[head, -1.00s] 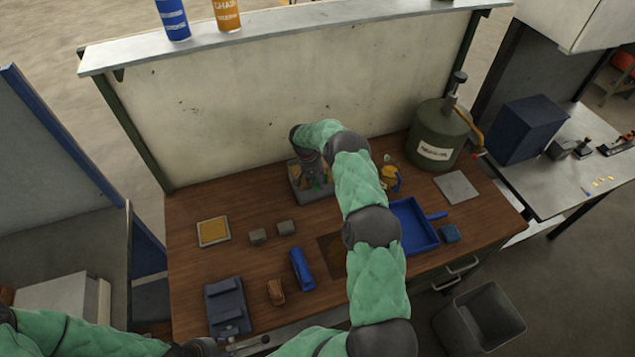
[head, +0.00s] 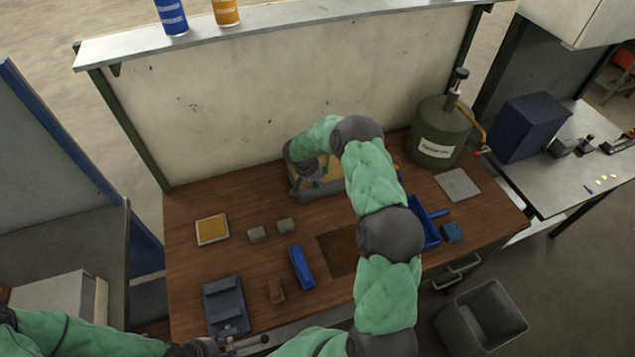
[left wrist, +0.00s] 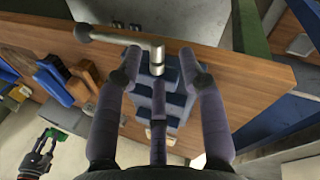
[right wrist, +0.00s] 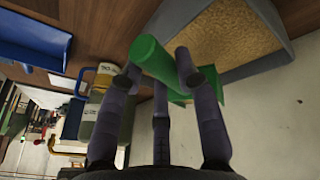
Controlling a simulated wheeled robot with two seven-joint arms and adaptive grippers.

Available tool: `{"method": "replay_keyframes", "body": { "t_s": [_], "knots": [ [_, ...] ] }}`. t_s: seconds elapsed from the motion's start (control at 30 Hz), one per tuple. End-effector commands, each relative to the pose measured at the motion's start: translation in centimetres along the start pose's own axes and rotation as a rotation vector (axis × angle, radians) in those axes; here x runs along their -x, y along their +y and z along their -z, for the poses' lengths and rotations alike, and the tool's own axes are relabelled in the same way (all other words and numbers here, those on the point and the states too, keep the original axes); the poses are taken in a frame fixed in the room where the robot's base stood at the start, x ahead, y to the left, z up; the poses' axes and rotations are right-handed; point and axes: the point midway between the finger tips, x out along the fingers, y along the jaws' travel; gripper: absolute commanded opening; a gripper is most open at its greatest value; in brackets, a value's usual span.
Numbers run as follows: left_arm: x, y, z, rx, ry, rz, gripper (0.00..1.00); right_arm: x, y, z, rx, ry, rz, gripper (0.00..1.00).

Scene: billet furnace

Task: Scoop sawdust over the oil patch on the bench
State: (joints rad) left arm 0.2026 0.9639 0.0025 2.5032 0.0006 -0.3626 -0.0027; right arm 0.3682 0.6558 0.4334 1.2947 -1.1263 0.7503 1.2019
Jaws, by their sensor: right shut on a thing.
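The sawdust box (head: 322,195), a grey open bin with tan sawdust, stands at the back middle of the bench, partly behind my right arm. My right gripper (head: 310,178) is at the box's left part. In the right wrist view it (right wrist: 160,80) is shut on a green scoop (right wrist: 150,58), beside the sawdust (right wrist: 225,40). Whether the scoop carries sawdust cannot be seen. The dark oil patch (head: 340,255) lies mid-bench, its right part hidden by my arm. My left gripper (left wrist: 158,75) is open above a blue-grey vise (head: 224,302) and its metal handle.
A blue tray (head: 430,232) is partly behind my right arm. A blue brush-like block (head: 301,268), a brown brush (head: 275,290), two grey blocks (head: 257,234) and a yellow-topped square (head: 212,229) lie on the left. A green canister (head: 440,132) stands back right.

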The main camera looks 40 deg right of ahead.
Motion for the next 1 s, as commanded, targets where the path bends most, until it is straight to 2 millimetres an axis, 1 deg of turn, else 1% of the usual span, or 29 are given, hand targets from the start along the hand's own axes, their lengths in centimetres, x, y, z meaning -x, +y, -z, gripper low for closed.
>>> {"method": "replay_keyframes", "body": {
  "t_s": [0.03,0.1,0.7,1.0],
  "knots": [
    [-0.6,-0.2,0.0,0.0,0.0,0.0,0.4,0.1,0.0,-0.1,-0.001,0.012,0.0,0.0],
    [-0.9,-0.3,0.0,0.0,0.0,0.0,0.4,0.3,0.0,-0.2,-0.005,0.026,0.0,0.0],
    [-1.1,-0.4,0.1,0.0,0.0,0.0,0.4,3.9,1.0,0.9,-0.014,0.058,-0.004,0.0],
    [-1.3,-0.5,0.1,0.0,0.0,0.0,0.4,5.2,1.4,1.2,-0.018,0.069,-0.005,0.0]
  ]
}}
